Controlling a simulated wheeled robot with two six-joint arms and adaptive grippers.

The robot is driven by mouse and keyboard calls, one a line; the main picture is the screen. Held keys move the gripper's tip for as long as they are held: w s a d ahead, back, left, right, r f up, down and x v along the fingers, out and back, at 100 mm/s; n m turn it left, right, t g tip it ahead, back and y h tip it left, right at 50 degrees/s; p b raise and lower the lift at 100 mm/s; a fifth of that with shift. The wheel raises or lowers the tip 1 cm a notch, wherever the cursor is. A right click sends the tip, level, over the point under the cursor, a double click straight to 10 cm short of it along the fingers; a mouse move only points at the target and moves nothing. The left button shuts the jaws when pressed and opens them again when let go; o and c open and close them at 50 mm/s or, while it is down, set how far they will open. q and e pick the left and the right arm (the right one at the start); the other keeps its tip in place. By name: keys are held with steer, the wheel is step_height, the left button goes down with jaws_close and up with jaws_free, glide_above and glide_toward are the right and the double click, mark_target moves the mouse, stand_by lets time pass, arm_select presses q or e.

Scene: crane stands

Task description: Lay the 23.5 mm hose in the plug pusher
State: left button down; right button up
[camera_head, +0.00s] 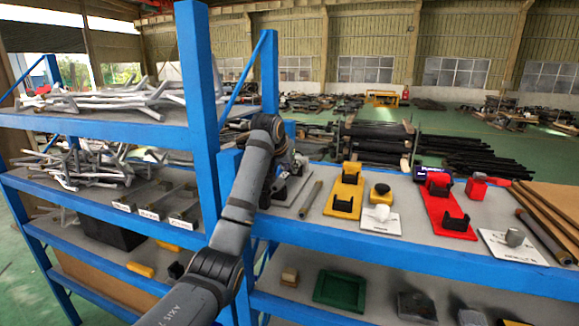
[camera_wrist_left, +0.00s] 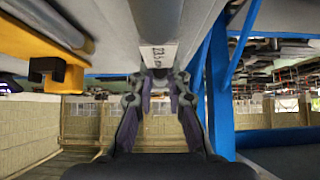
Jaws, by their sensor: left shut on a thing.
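My left gripper (camera_head: 290,168) is over the left end of the right-hand shelf, and my arm hides part of it in the head view. In the wrist view the left gripper (camera_wrist_left: 158,100) has its fingers closed around the grey 23.5 mm hose (camera_wrist_left: 152,18), beside a white card printed 23.5 mm (camera_wrist_left: 160,55). In the head view this hose is mostly hidden by the gripper. A yellow stand with black cradles (camera_head: 344,188) and a red stand with black cradles (camera_head: 449,205) are to the right. I cannot tell which is the plug pusher. My right gripper is not in view.
Another grey tube (camera_head: 311,198) lies just right of the gripper. A blue post (camera_head: 197,70) rises close to my left arm. A green tray (camera_head: 339,289) is on the lower shelf.

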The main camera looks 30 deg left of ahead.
mark_target(289, 170)
arm_select(q)
steer(key=shift+s+d+r, duration=0.1)
steer(key=shift+d+r, duration=0.05)
steer(key=shift+r, duration=0.05)
steer(key=c, duration=1.2)
jaws_free()
steer(key=shift+f, duration=0.1)
step_height(289, 170, up, 10)
steer(key=shift+r, duration=0.1)
